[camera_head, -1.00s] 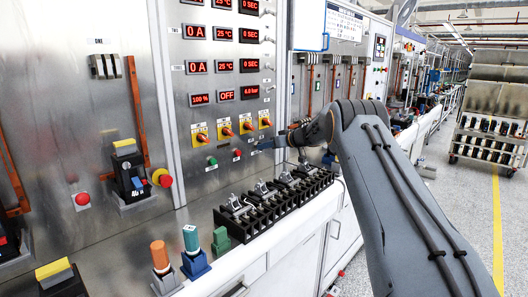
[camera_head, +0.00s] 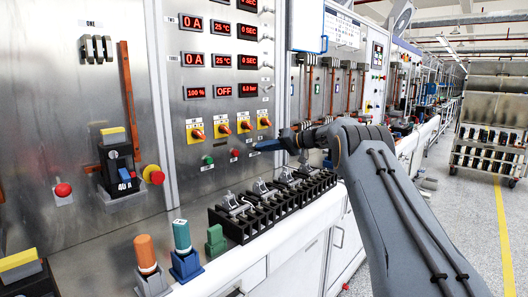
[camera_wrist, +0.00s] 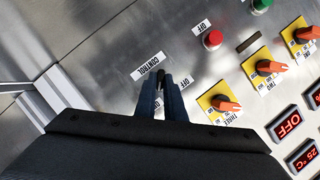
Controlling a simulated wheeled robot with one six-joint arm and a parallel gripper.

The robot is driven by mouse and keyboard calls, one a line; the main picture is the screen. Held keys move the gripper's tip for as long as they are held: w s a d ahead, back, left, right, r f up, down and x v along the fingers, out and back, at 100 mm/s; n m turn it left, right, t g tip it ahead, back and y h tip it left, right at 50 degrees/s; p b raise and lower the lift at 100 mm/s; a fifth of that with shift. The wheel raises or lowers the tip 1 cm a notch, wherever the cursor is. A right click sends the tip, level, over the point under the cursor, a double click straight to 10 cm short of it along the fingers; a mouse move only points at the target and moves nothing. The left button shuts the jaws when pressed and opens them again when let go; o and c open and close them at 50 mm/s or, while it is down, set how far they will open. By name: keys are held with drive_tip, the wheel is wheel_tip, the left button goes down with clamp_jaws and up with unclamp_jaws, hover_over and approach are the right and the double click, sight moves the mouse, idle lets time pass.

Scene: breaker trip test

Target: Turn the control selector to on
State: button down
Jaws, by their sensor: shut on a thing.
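The control selector (camera_wrist: 163,68) is a small black knob on the metal panel, beside a white CONTROL label (camera_wrist: 148,66). An OFF label (camera_wrist: 186,82) sits to its right in the wrist view. My gripper (camera_wrist: 163,80) has its two blue fingers shut on the knob, one on each side. Most of the knob is hidden between the fingers, so its exact setting is hard to tell. In the head view my gripper (camera_head: 262,146) reaches the panel from the right, below the yellow-plated switches, and the selector cannot be made out there.
Several orange rotary switches on yellow plates (camera_wrist: 223,103) are close by, with a red button (camera_wrist: 213,40) and a green button (camera_wrist: 261,5). A display (camera_head: 224,91) reads OFF. Black terminal blocks (camera_head: 240,220) stand on the bench below my gripper.

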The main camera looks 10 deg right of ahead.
idle(0.4)
drive_tip(key=c, duration=1.8)
unclamp_jaws()
drive_tip(key=shift+c, duration=0.2)
drive_tip(key=shift+d, duration=0.15)
drive_tip(key=b+v, duration=0.1)
drive_tip(key=v, duration=0.6)
drive_tip(key=shift+s+d, duration=0.15)
drive_tip(key=shift+d, duration=0.1)
drive_tip(key=shift+r, duration=0.1)
